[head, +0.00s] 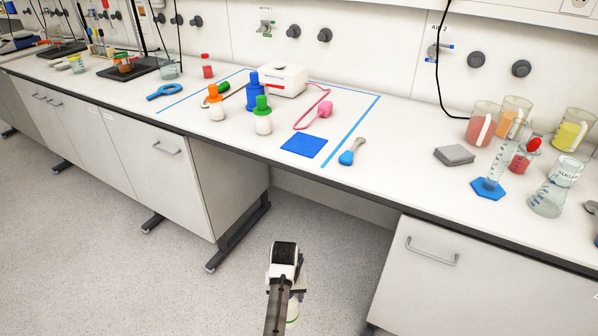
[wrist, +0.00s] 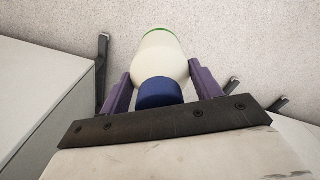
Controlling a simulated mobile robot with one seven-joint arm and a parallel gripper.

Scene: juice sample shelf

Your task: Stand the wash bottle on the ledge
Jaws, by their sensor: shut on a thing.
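My gripper (wrist: 160,72) is shut on a white bottle (wrist: 160,52) with a blue cap and a green band near its far end. Its purple fingers lie on both sides of the bottle near the cap. In the head view my gripper (head: 285,280) hangs over the floor in front of the bench; part of the bottle (head: 292,311) shows below it, mostly hidden by my arm. I take this bottle to be the wash bottle. I cannot tell for sure which surface is the ledge; a raised white shelf edge (head: 400,6) runs along the top.
On the white bench (head: 390,190) stand orange-capped (head: 216,104) and green-capped (head: 263,115) bottles, a blue bottle (head: 255,90) and a white device (head: 276,79). Glassware, including a flask (head: 548,195), crowds the right. A knee gap opens between the cabinets.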

